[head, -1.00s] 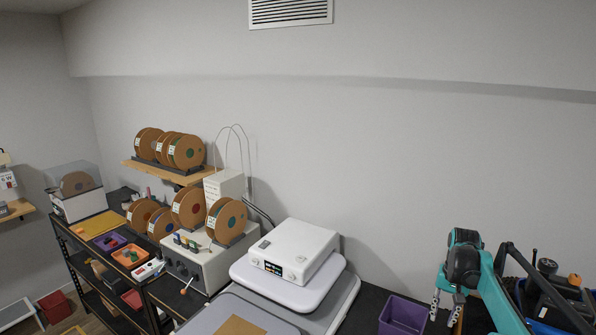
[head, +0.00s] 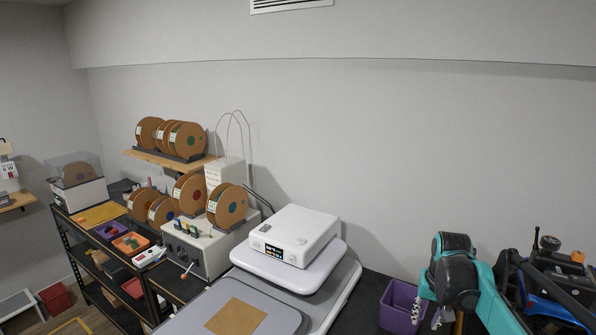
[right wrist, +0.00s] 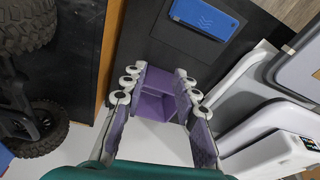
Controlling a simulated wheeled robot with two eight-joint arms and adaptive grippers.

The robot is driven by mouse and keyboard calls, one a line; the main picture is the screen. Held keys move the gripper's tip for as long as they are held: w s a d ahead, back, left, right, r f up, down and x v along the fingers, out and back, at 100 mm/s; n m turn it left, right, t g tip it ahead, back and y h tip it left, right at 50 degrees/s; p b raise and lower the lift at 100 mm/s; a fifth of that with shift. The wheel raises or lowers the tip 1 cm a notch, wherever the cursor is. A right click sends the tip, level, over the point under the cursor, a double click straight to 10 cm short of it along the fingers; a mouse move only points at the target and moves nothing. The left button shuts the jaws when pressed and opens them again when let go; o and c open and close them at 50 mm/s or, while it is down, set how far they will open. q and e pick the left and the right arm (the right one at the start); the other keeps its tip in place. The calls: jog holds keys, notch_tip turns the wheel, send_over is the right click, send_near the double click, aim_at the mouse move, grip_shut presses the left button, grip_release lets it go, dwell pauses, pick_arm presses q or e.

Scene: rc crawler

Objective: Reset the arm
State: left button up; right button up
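My right gripper (head: 430,312) hangs at the lower right in the head view, under the teal and black wrist. It overlaps the right side of a small purple bin (head: 396,308). In the right wrist view its two fingers (right wrist: 160,98) are spread apart, with nothing held between them. The purple bin (right wrist: 153,104) shows in the gap beyond the fingers; I cannot tell whether they touch it. The RC crawler (head: 550,262) stands at the right edge, partly behind my right arm. Its dark tyres (right wrist: 24,24) show at the left of the right wrist view. My left gripper is out of view.
A white device with a small display (head: 295,236) sits on pale grey lids (head: 330,300) left of the bin. A blue flat item (right wrist: 203,17) lies on the dark surface. Filament spools (head: 227,205) and shelves stand farther left.

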pick_arm(q)
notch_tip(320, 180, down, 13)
jog(key=b, duration=1.2)
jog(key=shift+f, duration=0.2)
pick_arm(e)
jog(key=s+a+f+n+t, duration=0.2)
jog(key=s+a+f, duration=0.5)
jog(key=s+f, duration=0.2)
jog(key=s+a+f+n+t, duration=0.2)
jog(key=s+a+f, duration=0.5)
jog(key=s, duration=0.5)
jog(key=shift+a+f+t+y, duration=0.25)
jog(key=shift+f+t, duration=0.25)
jog(key=shift+f, duration=0.4)
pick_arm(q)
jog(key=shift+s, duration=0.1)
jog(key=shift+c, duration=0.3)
pick_arm(e)
jog(key=shift+s, duration=0.15)
